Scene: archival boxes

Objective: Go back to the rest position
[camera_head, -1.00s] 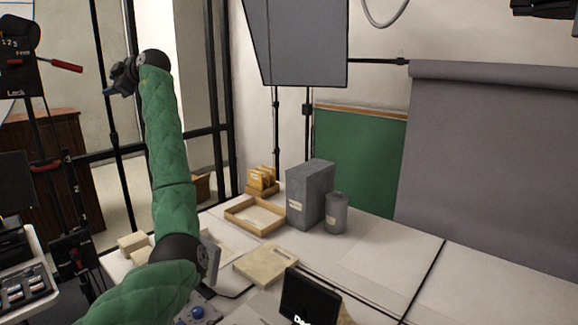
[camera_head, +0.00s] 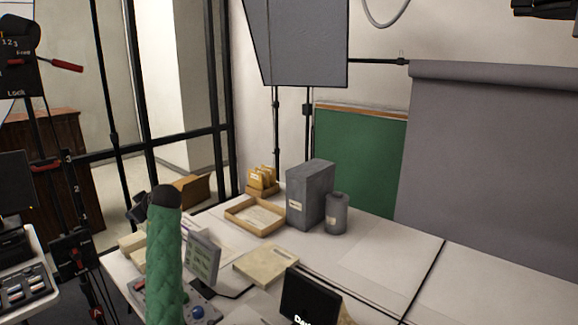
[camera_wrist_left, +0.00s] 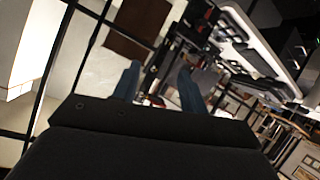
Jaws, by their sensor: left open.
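My left arm, in a green quilted sleeve, rises from the bottom of the head view at the left of the table. Its black wrist is at the top, and my left gripper (camera_head: 138,207) shows small and dark beside it, partly hidden. In the left wrist view, the two bluish fingers of my left gripper (camera_wrist_left: 158,88) stand apart with nothing between them. The fingers point towards the room, above the floor and away from the table top. My right gripper is in neither view.
The white table (camera_head: 385,262) holds an open tray (camera_head: 238,224), a grey archival box (camera_head: 308,195), a grey canister (camera_head: 337,213), a beige flat box (camera_head: 266,265), a grey display device (camera_head: 203,258) and a black screen (camera_head: 310,297). A black frame stands left. The table's right part is clear.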

